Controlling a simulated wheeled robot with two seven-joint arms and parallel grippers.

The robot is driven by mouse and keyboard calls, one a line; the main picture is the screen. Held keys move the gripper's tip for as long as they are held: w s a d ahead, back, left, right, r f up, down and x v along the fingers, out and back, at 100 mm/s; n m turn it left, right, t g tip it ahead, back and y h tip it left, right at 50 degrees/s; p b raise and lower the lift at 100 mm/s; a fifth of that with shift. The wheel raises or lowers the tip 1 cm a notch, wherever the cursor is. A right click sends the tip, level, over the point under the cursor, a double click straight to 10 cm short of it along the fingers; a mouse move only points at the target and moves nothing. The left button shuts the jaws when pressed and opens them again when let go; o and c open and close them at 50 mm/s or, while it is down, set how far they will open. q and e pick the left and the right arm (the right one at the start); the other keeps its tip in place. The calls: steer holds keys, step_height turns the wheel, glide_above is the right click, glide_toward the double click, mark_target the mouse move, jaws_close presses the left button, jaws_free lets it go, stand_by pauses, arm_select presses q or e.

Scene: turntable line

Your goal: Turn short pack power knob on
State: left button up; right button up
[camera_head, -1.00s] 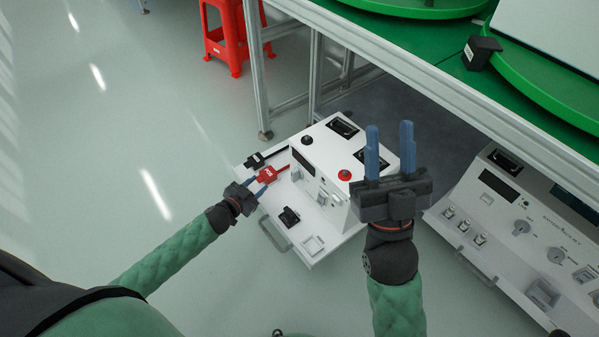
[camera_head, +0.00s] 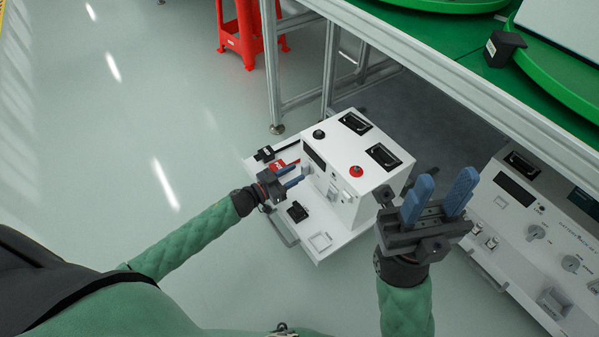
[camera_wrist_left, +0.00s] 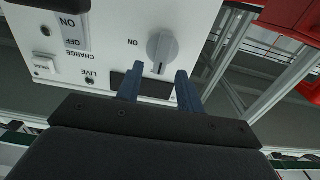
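The short white power pack (camera_head: 372,160) stands on a white base on the floor, with a black and a red knob on top. Its grey power knob (camera_wrist_left: 162,50) is on the front panel with an upside-down "ON" label beside it in the left wrist view. My left gripper (camera_head: 297,174) is open in front of that panel. In the left wrist view, its two blue fingertips (camera_wrist_left: 157,80) point at the knob, one toward each side; contact cannot be told. My right gripper (camera_head: 447,177) is open and empty, raised to the right of the pack.
A larger white control unit (camera_head: 525,245) stands at the right. The aluminium-framed table (camera_head: 430,85) with green turntables is above and behind. A red stool (camera_head: 243,35) stands at the back. A red plug (camera_head: 284,167) lies on the base near my left gripper. The left floor is clear.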

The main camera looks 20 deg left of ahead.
mark_target(302, 169)
arm_select(q)
steer(key=shift+b+x, duration=0.3)
steer(key=shift+x, duration=1.2)
steer(key=shift+c, duration=0.5)
jaws_close()
